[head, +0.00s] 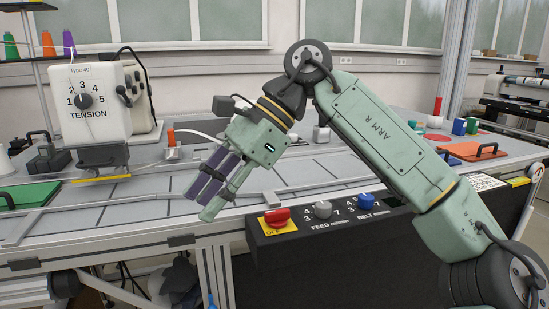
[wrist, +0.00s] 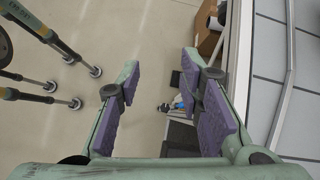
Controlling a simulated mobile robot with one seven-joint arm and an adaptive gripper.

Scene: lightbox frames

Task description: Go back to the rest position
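My gripper (head: 208,190) hangs in front of the work table in the head view, below the raised green arm. Its fingers have purple pads and point down and to the left. In the wrist view my gripper (wrist: 165,112) is open, with a wide gap between the two padded fingers. Nothing is held between them. Below the gap the wrist view shows the floor (wrist: 150,60) and some items low beside the table.
The table (head: 310,172) has a front panel with a red knob (head: 277,216), a grey knob (head: 323,209) and a blue knob (head: 366,202). A white tension unit (head: 100,125) stands at left. The table edge (wrist: 240,60) lies right of my fingers.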

